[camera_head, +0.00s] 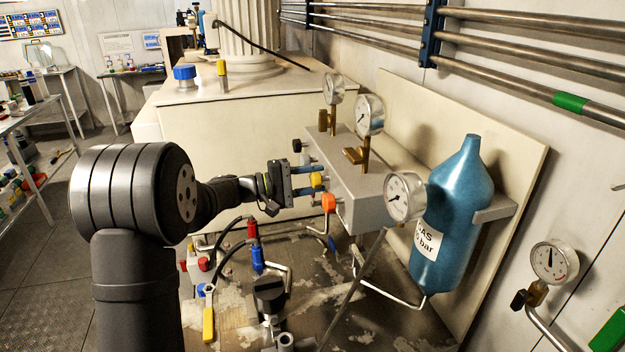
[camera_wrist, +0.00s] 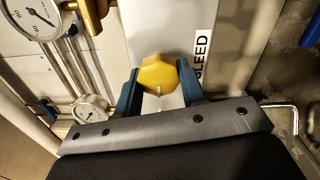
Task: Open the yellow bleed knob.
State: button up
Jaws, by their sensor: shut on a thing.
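The yellow bleed knob (camera_wrist: 159,74) sits on a grey block in the wrist view, with a BLEED label (camera_wrist: 202,58) to its right. The blue fingers of my gripper (camera_wrist: 160,92) stand on both sides of the knob and are shut on it. In the head view the yellow knob (camera_head: 317,181) shows between the fingers of my gripper (camera_head: 312,180), at the front of the grey manifold block (camera_head: 355,170). The fingertips partly hide the knob's sides.
An orange knob (camera_head: 328,203) is just below my gripper and a black knob (camera_head: 297,146) is above it. Pressure gauges (camera_head: 404,197) and a blue gas bottle (camera_head: 455,215) stand to the right. Red and blue fittings (camera_head: 253,229) with hoses are below the arm.

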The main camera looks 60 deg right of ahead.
dwell(0.4)
jog(key=o, duration=1)
jog(key=v, duration=1.7)
jog(key=shift+w+a, duration=0.2)
jog(key=shift+r, duration=0.1)
jog(key=x, duration=1.7)
jog(key=shift+s+d, duration=0.2)
jog(key=shift+s, duration=0.05)
jog(key=shift+w, duration=0.1)
